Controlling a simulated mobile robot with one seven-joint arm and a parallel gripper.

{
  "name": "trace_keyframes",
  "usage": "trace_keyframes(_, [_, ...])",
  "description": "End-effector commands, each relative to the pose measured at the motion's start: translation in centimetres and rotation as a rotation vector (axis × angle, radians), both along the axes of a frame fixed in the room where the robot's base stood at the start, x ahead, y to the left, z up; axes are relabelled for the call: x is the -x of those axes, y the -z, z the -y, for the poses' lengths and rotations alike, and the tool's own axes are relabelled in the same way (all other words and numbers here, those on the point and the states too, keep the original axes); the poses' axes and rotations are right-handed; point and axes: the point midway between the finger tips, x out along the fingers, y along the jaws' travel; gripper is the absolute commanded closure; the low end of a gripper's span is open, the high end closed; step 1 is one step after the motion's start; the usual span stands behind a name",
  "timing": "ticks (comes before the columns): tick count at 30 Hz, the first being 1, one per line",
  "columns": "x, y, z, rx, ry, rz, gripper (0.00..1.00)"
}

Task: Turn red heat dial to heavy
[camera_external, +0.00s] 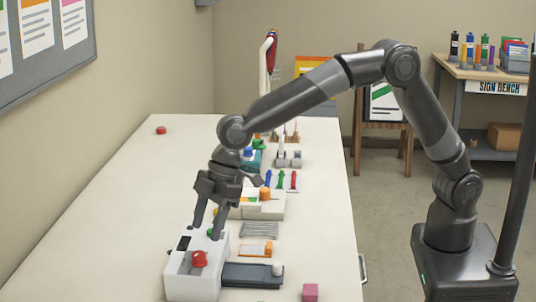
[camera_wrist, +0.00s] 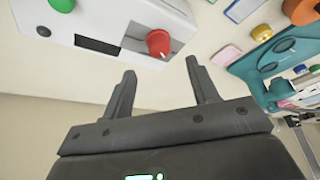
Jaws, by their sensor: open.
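The red heat dial (camera_external: 199,258) sits on the white laminator box (camera_external: 181,287) at the near left of the table. In the wrist view the red dial (camera_wrist: 158,42) shows as a rounded knob on the white housing (camera_wrist: 115,14), beside a dark slot. Its setting marks are too small to read. My gripper (camera_external: 206,232) is open and empty, pointing down over the back part of the box. In the wrist view the dial appears just beyond the gap between my fingertips (camera_wrist: 161,66), with no finger visibly touching it.
A green knob (camera_wrist: 62,4) is on the same housing. A dark grey flat device (camera_external: 252,275) stands close right of the box, with a pink block (camera_external: 310,292) beyond. More small machines line the table behind. The left side of the white table (camera_external: 110,225) is mostly clear.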

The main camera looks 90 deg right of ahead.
Motion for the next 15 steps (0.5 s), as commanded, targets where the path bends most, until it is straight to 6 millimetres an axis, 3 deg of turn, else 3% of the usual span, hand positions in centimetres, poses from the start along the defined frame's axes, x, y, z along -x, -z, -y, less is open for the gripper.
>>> trace_keyframes(6, [-1.1, 3.8, -1.1, 0.000, 0.001, -0.002, 0.46])
trace_keyframes(15, [-1.7, 6.0, -1.7, 0.000, 0.000, 0.000, 0.46])
